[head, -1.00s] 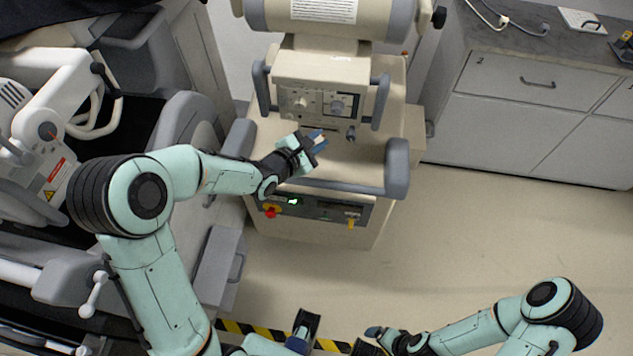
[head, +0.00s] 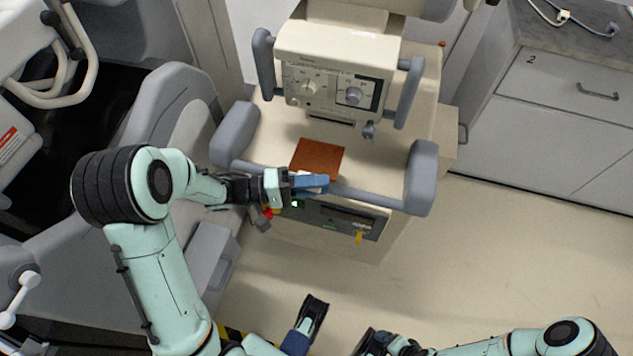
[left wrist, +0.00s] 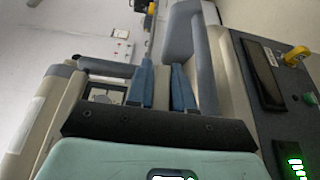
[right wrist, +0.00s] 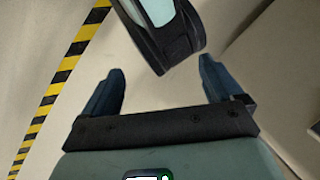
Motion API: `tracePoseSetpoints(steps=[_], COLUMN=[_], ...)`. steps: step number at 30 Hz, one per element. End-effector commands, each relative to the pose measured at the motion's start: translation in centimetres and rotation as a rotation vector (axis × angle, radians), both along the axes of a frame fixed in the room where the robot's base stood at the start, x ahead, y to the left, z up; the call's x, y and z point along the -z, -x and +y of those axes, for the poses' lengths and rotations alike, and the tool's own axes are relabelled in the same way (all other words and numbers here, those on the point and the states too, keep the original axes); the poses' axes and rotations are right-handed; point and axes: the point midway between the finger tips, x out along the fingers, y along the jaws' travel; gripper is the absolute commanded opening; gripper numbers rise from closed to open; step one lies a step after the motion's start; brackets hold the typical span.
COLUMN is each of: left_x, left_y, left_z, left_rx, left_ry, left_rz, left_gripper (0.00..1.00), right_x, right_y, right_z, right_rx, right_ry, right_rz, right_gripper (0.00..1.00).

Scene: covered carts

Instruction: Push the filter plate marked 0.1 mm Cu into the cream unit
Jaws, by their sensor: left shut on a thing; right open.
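The filter plate (head: 317,158) is a copper-brown square. My left gripper (head: 312,183) is shut on its near edge, by a pale strip between the blue fingers. Any marking on it is too small to read. The plate lies in front of and below the cream unit's (head: 338,45) knob panel, apart from it. A dark slot (head: 332,117) shows under the panel. In the left wrist view my left fingers (left wrist: 163,85) show, but the plate's face does not. My right gripper (right wrist: 162,80) is open and empty, low over the floor.
Grey handles (head: 410,92) flank the knob panel. A grey rail (head: 365,198) with padded ends crosses the cart's front, close to my left gripper. A grey covered cart (head: 165,115) stands at left, cabinets (head: 560,120) at right. The floor (head: 480,260) at right is clear.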

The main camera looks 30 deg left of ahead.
Motion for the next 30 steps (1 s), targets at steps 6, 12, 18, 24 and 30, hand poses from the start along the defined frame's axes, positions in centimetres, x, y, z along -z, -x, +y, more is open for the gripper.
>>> tracePoseSetpoints(steps=[6, 12, 18, 24, 30], left_x=[-0.2, -0.1, -0.1, -0.1, 0.0], left_y=[0.0, -1.5, -3.4, -4.9, -5.6], left_z=[0.0, 0.4, 0.9, 1.2, 1.4], left_rx=[-0.001, 0.0, 0.0, -0.001, -0.001], left_ry=[0.001, -0.001, -0.001, 0.0, 0.001], left_rz=[0.0, -0.002, -0.002, -0.001, -0.001], left_gripper=[0.0, 0.0, 0.0, 0.0, 0.0], right_x=[-0.8, -1.4, -2.0, -2.3, -2.5], right_y=[0.8, 1.7, 2.4, 2.9, 3.1], right_z=[0.4, 0.8, 1.1, 1.3, 1.4], right_rx=[-0.009, -0.02, -0.027, -0.032, -0.035], right_ry=[-0.01, -0.022, -0.03, -0.037, -0.039], right_rz=[0.022, 0.046, 0.066, 0.078, 0.084], right_gripper=[0.93, 0.93, 0.93, 0.93, 0.93])
